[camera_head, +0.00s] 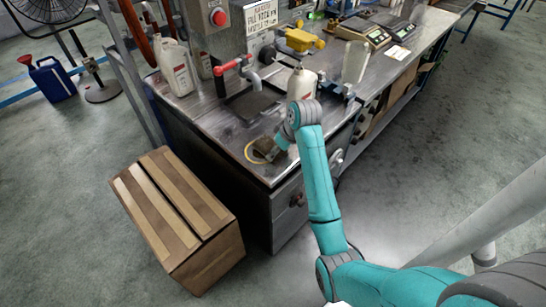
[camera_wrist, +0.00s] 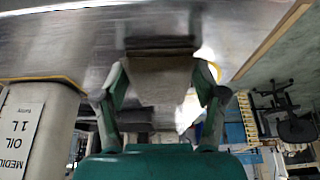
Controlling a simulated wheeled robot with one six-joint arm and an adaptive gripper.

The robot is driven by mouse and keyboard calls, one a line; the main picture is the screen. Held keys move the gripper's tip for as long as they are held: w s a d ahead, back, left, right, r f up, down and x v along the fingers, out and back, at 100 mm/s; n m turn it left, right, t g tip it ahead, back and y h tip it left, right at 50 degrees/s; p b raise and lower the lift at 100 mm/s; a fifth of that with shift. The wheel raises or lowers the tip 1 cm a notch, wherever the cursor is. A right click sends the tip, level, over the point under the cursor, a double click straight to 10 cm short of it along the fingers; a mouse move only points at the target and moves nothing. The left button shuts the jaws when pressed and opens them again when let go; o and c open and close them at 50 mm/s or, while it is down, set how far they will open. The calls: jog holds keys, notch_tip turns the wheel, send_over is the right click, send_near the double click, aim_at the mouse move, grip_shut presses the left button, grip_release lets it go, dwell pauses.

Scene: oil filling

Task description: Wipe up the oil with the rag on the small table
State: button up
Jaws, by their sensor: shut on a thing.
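My gripper (camera_head: 279,143) is shut on a folded grey-brown rag (camera_head: 266,149) at the near corner of the metal table (camera_head: 196,107). The rag is low, at or just above the table top; I cannot tell if it presses on it. A yellowish ring of oil (camera_head: 249,154) shows on the table around the rag. In the wrist view the rag (camera_wrist: 160,75) sits between both fingers, with its dark edge toward the table surface. A yellow, shiny patch of oil (camera_wrist: 207,55) shows beside it. The rag hides part of the oil.
A white oil bottle (camera_head: 301,84) stands close behind my wrist; a labelled bottle (camera_wrist: 32,125) shows in the wrist view. A red-handled tap (camera_head: 232,64) stands over a dark drip tray (camera_head: 252,103). A cardboard box (camera_head: 175,215) is on the floor left of the table. Scales (camera_head: 366,31) stand farther back.

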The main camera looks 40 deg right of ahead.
aim_at(262, 163)
jog(key=shift+w+d, duration=0.15)
jog(key=shift+d, duration=0.45)
jog(key=shift+w+d, duration=0.15)
jog(key=shift+d, duration=0.4)
jog(key=a, duration=0.8)
jog(key=shift+s+a, duration=0.15)
jog(key=shift+a, duration=0.1)
jog(key=shift+d, duration=1.75)
jog(key=shift+s+d+r, duration=0.1)
jog(key=shift+s+r, duration=2.35)
jog(key=shift+r, duration=0.1)
